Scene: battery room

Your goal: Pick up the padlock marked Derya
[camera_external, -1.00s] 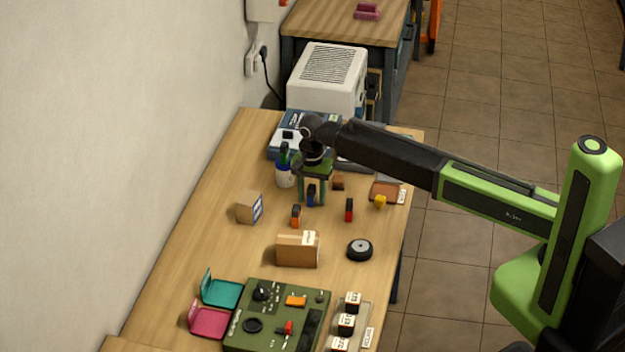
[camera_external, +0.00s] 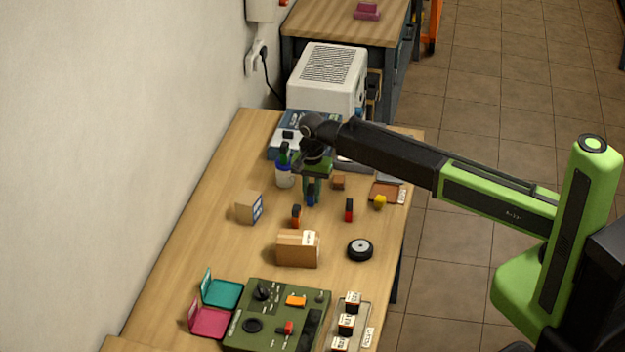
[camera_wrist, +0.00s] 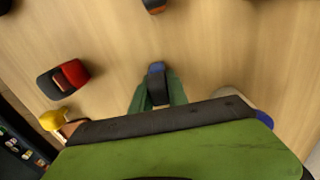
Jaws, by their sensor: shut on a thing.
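My gripper (camera_external: 312,188) is shut on a small blue and black padlock (camera_external: 311,199) at or just above the wooden table. The blue padlock (camera_wrist: 157,70) also shows in the wrist view between my green fingers. An orange and black padlock (camera_external: 296,215) stands nearer the camera, and a red and black one (camera_external: 349,209) stands to the right. Both also show in the wrist view, the orange one (camera_wrist: 154,5) cut by the top edge and the red one (camera_wrist: 70,76) at left. No name can be read on any padlock, so I cannot tell which is marked Derya.
A cardboard box (camera_external: 249,207) stands left, a brown holder (camera_external: 297,250) and black wheel (camera_external: 360,250) nearer. A yellow piece (camera_external: 380,201) is at right. A white bottle (camera_external: 284,175) is close behind my gripper. A green panel (camera_external: 240,335) is in front.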

